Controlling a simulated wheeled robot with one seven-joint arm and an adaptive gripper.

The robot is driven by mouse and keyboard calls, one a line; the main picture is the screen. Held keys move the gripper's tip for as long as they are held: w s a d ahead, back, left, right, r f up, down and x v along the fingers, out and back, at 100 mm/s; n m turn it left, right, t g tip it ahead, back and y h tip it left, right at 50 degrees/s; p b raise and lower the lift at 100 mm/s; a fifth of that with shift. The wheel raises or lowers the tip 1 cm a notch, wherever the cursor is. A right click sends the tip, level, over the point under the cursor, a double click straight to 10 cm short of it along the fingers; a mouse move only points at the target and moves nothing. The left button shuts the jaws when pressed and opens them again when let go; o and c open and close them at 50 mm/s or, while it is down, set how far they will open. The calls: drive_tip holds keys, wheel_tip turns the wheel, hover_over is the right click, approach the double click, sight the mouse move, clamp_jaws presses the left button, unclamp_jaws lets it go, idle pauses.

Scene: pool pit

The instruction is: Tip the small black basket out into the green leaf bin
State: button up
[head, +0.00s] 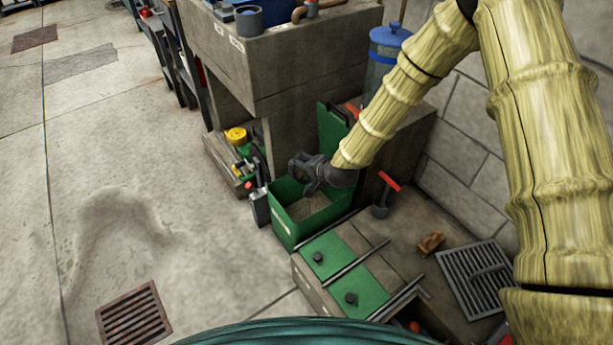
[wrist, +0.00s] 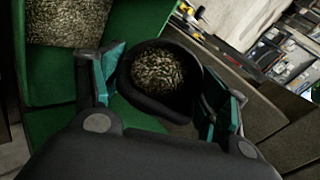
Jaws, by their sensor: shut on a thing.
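The green leaf bin (head: 283,232) stands open below my gripper, with its green lid raised behind it and speckled brown-grey litter inside. In the wrist view its green wall (wrist: 45,128) and litter show at the left. My gripper (head: 303,170) is over the bin's back part. In the wrist view my gripper (wrist: 165,82) is shut on the small black basket (wrist: 160,107), its fingers on either side of the rim. The basket holds similar speckled litter. In the head view the basket cannot be told apart from the dark gripper.
A concrete block (head: 285,80) rises behind the bin, with a blue-lidded container (head: 388,55) to its right. A low bench with green lids (head: 328,255) stands in front right. A red-handled tool (head: 385,192) stands right of the bin. The floor at left is mostly clear.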

sight(306, 180)
drive_tip(key=shift+s+d+f+t+y+b, duration=0.1)
drive_tip(key=shift+f+t+y+b, duration=0.4)
drive_tip(key=shift+b, duration=1.65)
drive_tip(key=shift+s+f+t+y+b, duration=0.15)
drive_tip(key=shift+t+y+b, duration=0.55)
drive_tip(key=shift+b, duration=1.4)
drive_tip(key=shift+d+f+t+y+b, duration=0.1)
drive_tip(key=shift+f+t+y+b, duration=0.25)
drive_tip(key=shift+t+b, duration=1.2)
drive_tip(key=shift+f+g+b, duration=0.1)
drive_tip(key=shift+g+b, duration=0.35)
drive_tip(key=shift+b, duration=0.65)
drive_tip(key=shift+f+b, duration=0.1)
drive_tip(key=shift+b, duration=0.35)
drive_tip(key=t+y+b, duration=0.1)
drive_tip(key=t+b, duration=0.1)
drive_tip(key=b, duration=0.2)
drive_tip(key=t+y+b, duration=0.1)
drive_tip(key=t+b, duration=0.1)
drive_tip(key=b, duration=0.2)
drive_tip(key=shift+a+f+y, duration=0.1)
drive_tip(key=shift+f+y, duration=0.25)
drive_tip(key=shift+f, duration=0.05)
drive_tip(key=t+y+b, duration=0.1)
drive_tip(key=b, duration=0.1)
drive_tip(key=shift+t+b, duration=0.3)
drive_tip(key=shift+r, duration=0.15)
